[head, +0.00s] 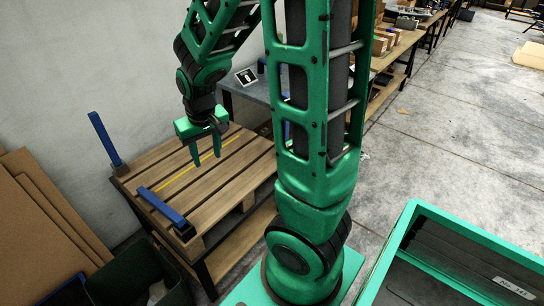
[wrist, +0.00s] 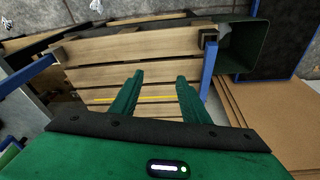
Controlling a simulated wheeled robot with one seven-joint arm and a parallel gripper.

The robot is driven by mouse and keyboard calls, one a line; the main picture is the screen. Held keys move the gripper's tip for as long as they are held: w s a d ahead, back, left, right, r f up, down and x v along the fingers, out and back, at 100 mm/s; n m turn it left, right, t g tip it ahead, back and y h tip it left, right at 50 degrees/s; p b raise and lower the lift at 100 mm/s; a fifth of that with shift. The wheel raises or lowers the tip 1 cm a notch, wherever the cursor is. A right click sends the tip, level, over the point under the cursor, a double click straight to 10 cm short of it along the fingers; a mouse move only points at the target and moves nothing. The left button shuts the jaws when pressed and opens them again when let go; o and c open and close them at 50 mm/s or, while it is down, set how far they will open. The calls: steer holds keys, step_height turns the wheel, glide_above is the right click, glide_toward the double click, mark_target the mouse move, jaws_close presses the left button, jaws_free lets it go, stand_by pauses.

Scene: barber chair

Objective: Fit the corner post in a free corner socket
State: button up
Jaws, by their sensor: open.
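A wooden slatted pallet (head: 240,160) with a yellow stripe lies on a workbench; the wrist view also shows it (wrist: 130,48). One blue post (head: 104,138) stands at its far left corner. Another blue post (head: 164,207) lies low along the left edge, near a dark corner socket (head: 185,231); it seems to be the post at right in the wrist view (wrist: 209,68). A further blue post (wrist: 24,72) is at left in the wrist view. My gripper (head: 206,160) is open and empty above the slats, apart from the posts; its fingers also show in the wrist view (wrist: 159,78).
Brown cardboard sheets (head: 40,215) lean at the left. A dark green bin (head: 135,275) stands at the bench's front left. A wall (head: 100,60) runs behind. A grey table (head: 250,90) stands beyond. My arm hides the pallet's right side.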

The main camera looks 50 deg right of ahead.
steer(key=s+d+r+m, duration=0.1)
steer(key=s+r, duration=0.1)
steer(key=s, duration=0.5)
steer(key=s+d+r+m+g, duration=0.1)
steer(key=s+r, duration=0.2)
steer(key=s, duration=0.5)
steer(key=s+d+r+m+g+y, duration=0.1)
steer(key=s+d+r, duration=0.1)
steer(key=s, duration=0.5)
steer(key=shift+s+r+m, duration=0.2)
steer(key=shift+r+m, duration=0.1)
steer(key=shift+r, duration=0.45)
